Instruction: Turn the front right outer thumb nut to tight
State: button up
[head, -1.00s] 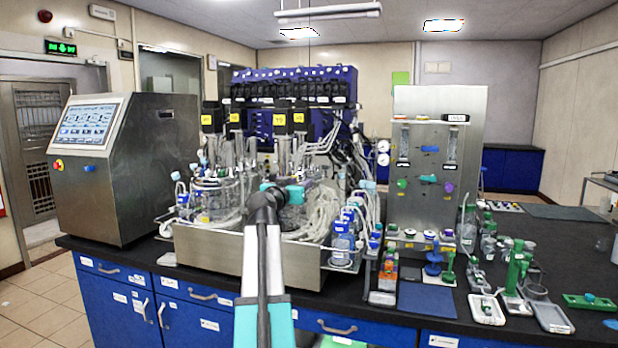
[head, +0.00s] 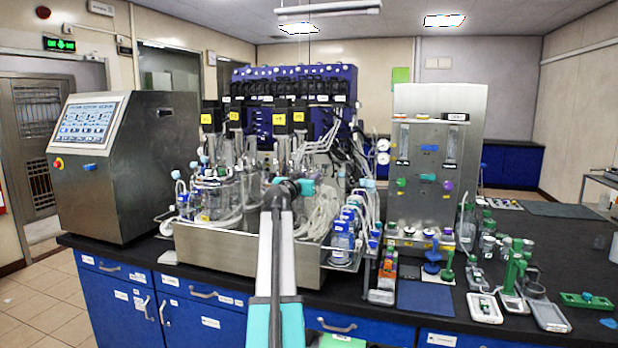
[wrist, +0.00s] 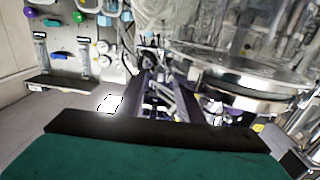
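The twin bioreactor stands in the head view, with a left glass vessel (head: 215,198) and a right one partly hidden behind my arm and pale tubing. In the wrist view a vessel's round steel head plate rim (wrist: 250,88) fills the upper right, close to my gripper. My gripper (wrist: 163,80) shows there as two dark fingers with a gap between them; it looks open and nothing is clearly held. The gripper itself is hidden behind my arm in the head view. The front right outer thumb nut cannot be made out in either view.
A steel panel (head: 435,150) with coloured knobs stands right of the reactor. Blue-capped bottles (head: 345,240) and tubing crowd the steel tray's (head: 245,258) right end. A control cabinet (head: 150,165) stands at left. Green-topped labware (head: 515,270) covers the bench's right.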

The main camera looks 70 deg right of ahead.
jog(key=shift+c, duration=0.4)
grip_shut()
jog(key=shift+w+f+g+b, duration=0.15)
jog(key=shift+g+b, duration=0.25)
jog(key=shift+b, duration=0.6)
jog(key=m+g+b, duration=0.1)
jog(key=b, duration=0.2)
jog(key=m+g+b, duration=0.1)
jog(key=b, duration=0.3)
jog(key=shift+w+d+g, duration=0.15)
jog(key=shift+w+g, duration=0.2)
jog(key=shift+g, duration=0.05)
jog(key=shift+m+g+y+b, duration=0.3)
jog(key=shift+m+g+b, duration=0.25)
jog(key=shift+b, duration=0.3)
jog(key=shift+o, duration=0.4)
grip_release()
jog(key=shift+r, duration=0.2)
